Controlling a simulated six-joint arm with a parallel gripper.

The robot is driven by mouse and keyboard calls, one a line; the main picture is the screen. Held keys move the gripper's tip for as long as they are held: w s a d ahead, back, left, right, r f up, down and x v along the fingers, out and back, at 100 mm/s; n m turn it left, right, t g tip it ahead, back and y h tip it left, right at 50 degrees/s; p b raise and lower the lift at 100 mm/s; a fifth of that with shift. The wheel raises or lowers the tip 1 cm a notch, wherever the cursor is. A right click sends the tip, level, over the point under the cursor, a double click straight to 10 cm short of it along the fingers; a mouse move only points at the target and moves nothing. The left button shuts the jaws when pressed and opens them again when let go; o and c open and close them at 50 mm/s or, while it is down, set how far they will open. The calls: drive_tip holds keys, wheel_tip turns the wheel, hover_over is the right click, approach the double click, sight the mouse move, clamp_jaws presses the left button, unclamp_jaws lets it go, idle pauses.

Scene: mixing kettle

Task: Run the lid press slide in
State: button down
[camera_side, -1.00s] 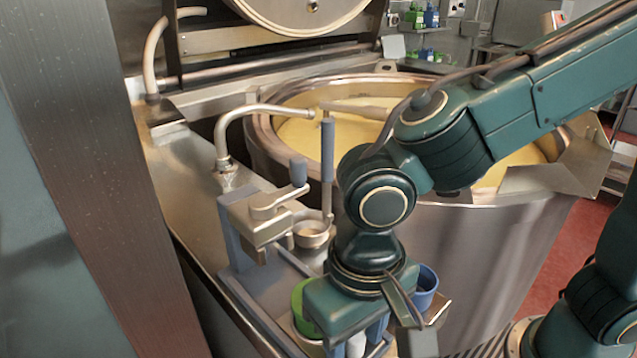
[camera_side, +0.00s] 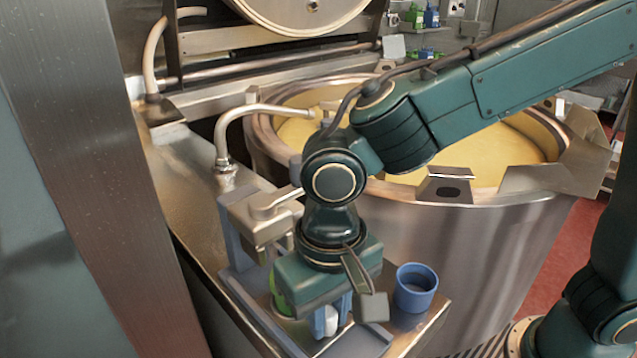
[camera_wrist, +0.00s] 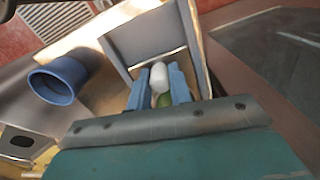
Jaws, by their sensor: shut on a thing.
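The lid press (camera_side: 268,228), a metal block on grey-blue posts with a lever on top, stands on the steel ledge left of the kettle. My gripper (camera_side: 331,318) points down just in front and to the right of it. Its two blue fingers (camera_wrist: 159,90) are shut on a white knob (camera_wrist: 158,76), which also shows in the side view (camera_side: 331,322). A green cup (camera_side: 281,294) is mostly hidden behind my gripper, beside the press. Green also shows under the knob in the wrist view. A grey plate (camera_side: 358,343) shows at the front; its link to the knob is unclear.
A blue cup (camera_side: 415,287) stands on the ledge right of my gripper, close by; it also shows in the wrist view (camera_wrist: 58,80). The large kettle (camera_side: 470,240) with yellow contents stands behind. A curved pipe (camera_side: 222,135) rises behind the press.

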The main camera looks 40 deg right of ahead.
drive_tip(key=w, duration=0.2)
drive_tip(key=shift+w, duration=0.3)
drive_tip(key=c, duration=1.3)
unclamp_jaws()
drive_tip(key=shift+r, duration=0.15)
wheel_tip(320, 180, up, 14)
drive_tip(key=shift+f, duration=0.2)
